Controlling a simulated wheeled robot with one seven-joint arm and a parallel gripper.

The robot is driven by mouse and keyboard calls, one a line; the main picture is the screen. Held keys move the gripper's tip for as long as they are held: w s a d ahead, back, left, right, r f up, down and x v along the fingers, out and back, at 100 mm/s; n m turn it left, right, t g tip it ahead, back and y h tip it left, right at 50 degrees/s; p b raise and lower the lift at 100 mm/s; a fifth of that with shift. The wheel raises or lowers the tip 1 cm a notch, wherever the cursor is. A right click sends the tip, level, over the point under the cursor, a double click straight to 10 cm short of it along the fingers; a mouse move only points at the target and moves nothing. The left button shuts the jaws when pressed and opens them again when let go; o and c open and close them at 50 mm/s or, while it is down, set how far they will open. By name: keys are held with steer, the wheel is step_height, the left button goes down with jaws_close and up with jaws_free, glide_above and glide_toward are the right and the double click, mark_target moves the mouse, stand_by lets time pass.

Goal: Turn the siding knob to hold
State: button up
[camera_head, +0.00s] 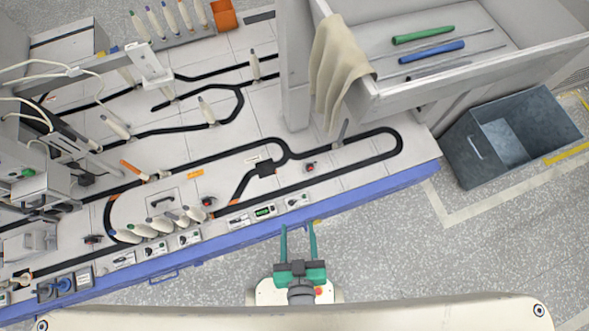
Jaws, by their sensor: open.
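Several small light control panels sit along the front edge of the white table, some with dark knobs. One panel (297,202) lies just beyond my fingertips, with a small dark knob on it. A panel with a green display (264,211) is to its left, and another panel (229,219) is further left. The labels are too small to read, so I cannot tell which knob is the siding knob or where it points. My gripper (298,227) has two teal fingers spread apart with nothing between them. Its tips are at the blue front edge, apart from the panels.
A black track loop (398,150) runs over the white table, with bobbins standing on it. Pale bobbins (165,223) lie in a group at front left. A raised tray (480,75) with a beige cloth (337,65) is at upper right. A grey bin (512,135) stands on the floor.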

steer(key=w+d+f+n+g, duration=0.1)
steer(key=w+f+g, duration=0.1)
steer(key=f, duration=0.5)
steer(key=w+d+f+g, duration=0.1)
steer(key=w+d+f, duration=0.15)
steer(key=f, duration=0.35)
steer(key=n+g, duration=0.1)
steer(key=g, duration=0.9)
glide_above(292, 202)
step_height(292, 202, down, 16)
step_height(292, 202, down, 10)
steer(key=shift+f, duration=0.15)
steer(key=shift+c, duration=0.3)
steer(key=shift+w, duration=0.1)
steer(key=c, duration=1)
